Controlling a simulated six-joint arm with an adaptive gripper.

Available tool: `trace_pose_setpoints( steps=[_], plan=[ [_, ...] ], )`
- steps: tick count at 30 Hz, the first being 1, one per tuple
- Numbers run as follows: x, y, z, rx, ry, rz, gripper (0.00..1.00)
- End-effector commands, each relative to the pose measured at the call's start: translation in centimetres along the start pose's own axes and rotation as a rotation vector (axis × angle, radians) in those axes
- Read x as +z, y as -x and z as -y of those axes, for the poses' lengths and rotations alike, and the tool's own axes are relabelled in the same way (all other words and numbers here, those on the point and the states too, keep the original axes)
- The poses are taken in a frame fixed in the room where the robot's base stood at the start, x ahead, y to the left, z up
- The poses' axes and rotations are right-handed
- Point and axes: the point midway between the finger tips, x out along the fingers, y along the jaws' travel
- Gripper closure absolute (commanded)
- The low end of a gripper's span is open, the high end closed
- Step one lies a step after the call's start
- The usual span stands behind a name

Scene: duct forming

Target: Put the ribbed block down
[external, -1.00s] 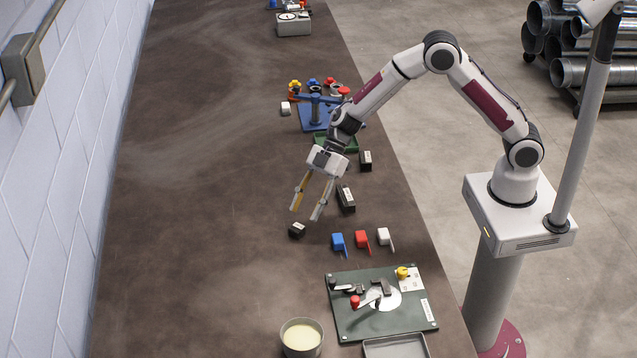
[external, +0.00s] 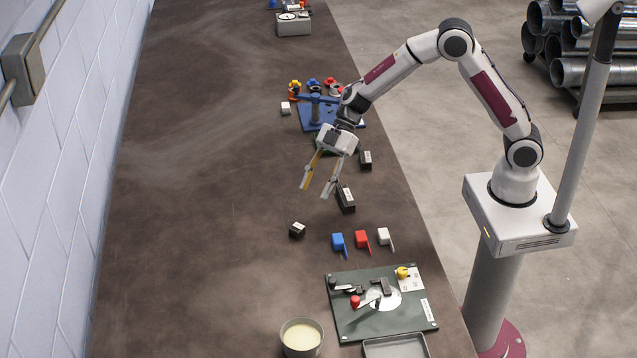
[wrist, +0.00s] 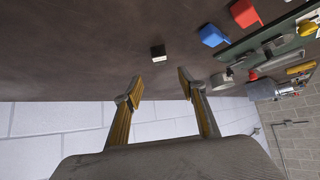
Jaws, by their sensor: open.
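A small dark block (external: 297,230), with a pale patch on one face, rests on the brown table left of the blue piece; I take it for the ribbed block, though its ribs are too small to make out. It also shows in the wrist view (wrist: 158,53), beyond the fingertips and apart from them. My gripper (external: 314,192) is open and empty, above the table and further back than the block. In the wrist view its two fingers (wrist: 159,84) are spread with nothing between them.
A longer black block (external: 346,199) lies right of my gripper. Blue (external: 338,241), red (external: 361,238) and white (external: 385,237) pieces stand in a row. A green plate with clamps (external: 350,318) and a round pot (external: 302,338) are nearer. The table's left side is clear.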

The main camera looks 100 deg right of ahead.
Motion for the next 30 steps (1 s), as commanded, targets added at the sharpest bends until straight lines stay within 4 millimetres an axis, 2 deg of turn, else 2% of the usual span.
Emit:
trace_pose_setpoints(
  steps=[10,17,24,30],
  plan=[
    [-0.4,0.2,-0.2,0.014,0.003,-0.005,0.59],
    [-3.2,2.1,-1.3,0.124,0.016,-0.04,0.59],
    [-7.5,6.9,-3.1,0.339,0.018,-0.089,0.59],
    [-9.8,11.8,-3.8,0.514,-0.01,-0.106,0.59]
  ],
)
